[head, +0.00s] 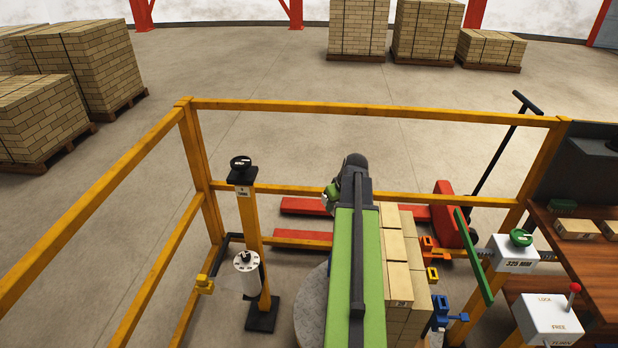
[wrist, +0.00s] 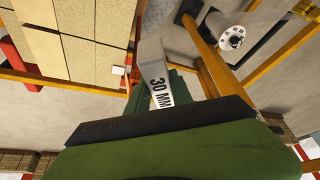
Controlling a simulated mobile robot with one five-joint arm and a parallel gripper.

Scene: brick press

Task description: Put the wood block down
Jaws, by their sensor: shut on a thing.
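My gripper (wrist: 172,96) shows in the wrist view with dark green jaw parts. It is shut on a pale grey block (wrist: 158,77) marked "30 MM", which I take to be the wood block; no wood grain shows. The block is tilted in this view and held clear of the floor. In the head view, my gripper (head: 331,196) is at the far end of my green arm, above the red forks. Only a small pale piece shows there, and my arm hides much of the area below.
A brick stack (head: 396,247) stands just right of my arm. A yellow rail (head: 370,110) encloses the area. A post with a dial (head: 241,168) and a white cylinder (head: 247,274) stand left. A red pallet truck (head: 452,215) is behind, a wooden bench (head: 562,257) right.

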